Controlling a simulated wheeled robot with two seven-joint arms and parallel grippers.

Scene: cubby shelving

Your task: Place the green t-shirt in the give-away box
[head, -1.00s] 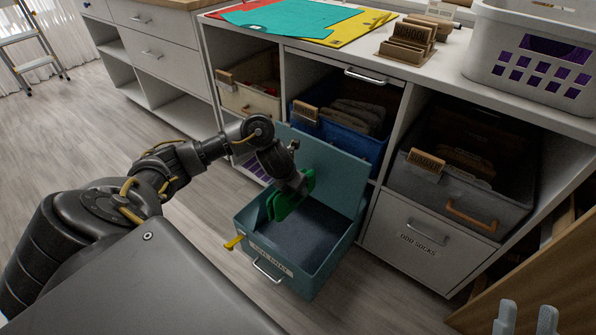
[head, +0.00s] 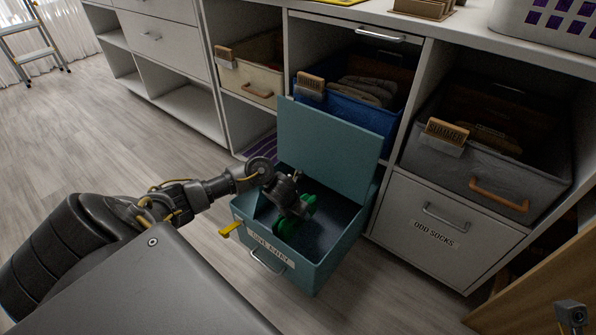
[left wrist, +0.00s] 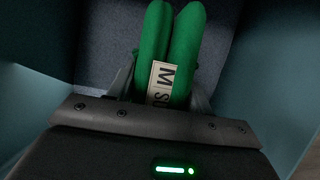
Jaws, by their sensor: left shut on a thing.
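The give-away box (head: 318,270) is a teal box with its lid (head: 330,150) raised at the back and a label on its front. My left gripper (head: 296,214) is inside the box opening, shut on the folded green t-shirt (head: 289,226). In the left wrist view the green t-shirt (left wrist: 188,45) shows as two rounded folds with a tag reading "M", held between the fingers (left wrist: 160,85). The dark box floor lies beyond it. I cannot tell whether the shirt touches the floor. What may be part of my right gripper (head: 572,313) shows at the lower right corner.
Behind the box stands white cubby shelving with a cream bin (head: 250,72), a blue bin (head: 350,112) and a grey bin (head: 490,170). An "odd socks" drawer (head: 440,232) is right of the box. A yellow piece (head: 231,228) sticks out at the box's left. The floor at left is clear.

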